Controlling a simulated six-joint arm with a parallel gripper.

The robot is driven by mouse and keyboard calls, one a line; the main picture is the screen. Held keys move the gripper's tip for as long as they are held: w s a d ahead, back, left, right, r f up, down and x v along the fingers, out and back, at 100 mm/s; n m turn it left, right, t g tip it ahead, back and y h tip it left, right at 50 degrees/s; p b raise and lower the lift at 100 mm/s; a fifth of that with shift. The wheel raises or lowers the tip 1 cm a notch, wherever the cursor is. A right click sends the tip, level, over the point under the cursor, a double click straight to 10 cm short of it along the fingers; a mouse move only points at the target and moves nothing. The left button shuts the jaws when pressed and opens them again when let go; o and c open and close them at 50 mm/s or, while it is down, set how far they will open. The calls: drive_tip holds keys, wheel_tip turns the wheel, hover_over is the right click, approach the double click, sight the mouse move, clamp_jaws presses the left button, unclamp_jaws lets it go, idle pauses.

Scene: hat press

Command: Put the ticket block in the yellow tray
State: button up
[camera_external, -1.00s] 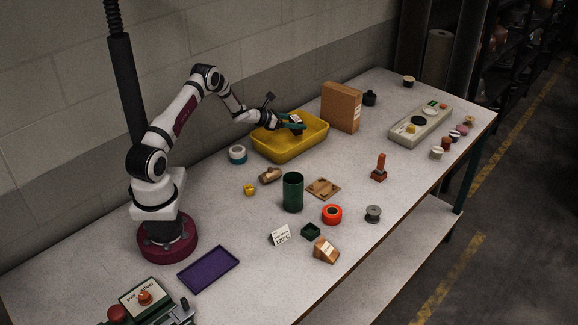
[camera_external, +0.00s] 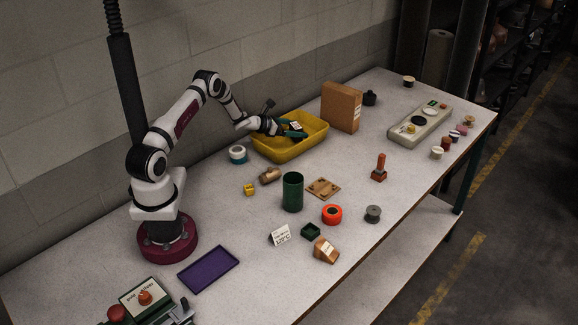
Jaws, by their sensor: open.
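The yellow tray (camera_external: 284,155) stands at the back of the table, near the wall. A small dark block with a white face (camera_external: 296,126), which looks like the ticket block, is inside the tray outline near its far side. My gripper (camera_external: 295,130) is over the tray with its green fingers open, right beside this block. The fingers partly hide the block, and I cannot tell whether they still touch it.
A brown box (camera_external: 341,107) stands just right of the tray. A green cylinder (camera_external: 292,192), a wooden plate (camera_external: 323,188) and a labelled wooden wedge (camera_external: 326,250) stand in front. The front right tabletop has free room.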

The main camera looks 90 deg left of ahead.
drive_tip(key=v, duration=1.2)
drive_tip(key=shift+r, duration=0.1)
drive_tip(key=w+d+r+m+h, duration=0.55)
drive_tip(key=w+d+m, duration=0.2)
drive_tip(key=d, duration=0.35)
drive_tip(key=w+d+r+m+g+h, duration=0.15)
drive_tip(key=d+r+m+h, duration=0.35)
drive_tip(key=d, duration=0.6)
drive_tip(key=d+r+m+g+h, duration=0.2)
drive_tip(key=d+m, duration=0.6)
drive_tip(key=d, duration=0.3)
drive_tip(key=s+d+r+m+g+y, duration=0.2)
drive_tip(key=s+d+m+g, duration=0.7)
drive_tip(key=s+d+m, duration=0.55)
drive_tip(key=s+a+m+y, duration=0.5)
drive_tip(key=s+m+y, duration=0.2)
drive_tip(key=s+m, duration=0.2)
drive_tip(key=shift+s+r+m, duration=0.25)
drive_tip(key=shift+s+m, duration=0.05)
drive_tip(key=shift+m, duration=0.8)
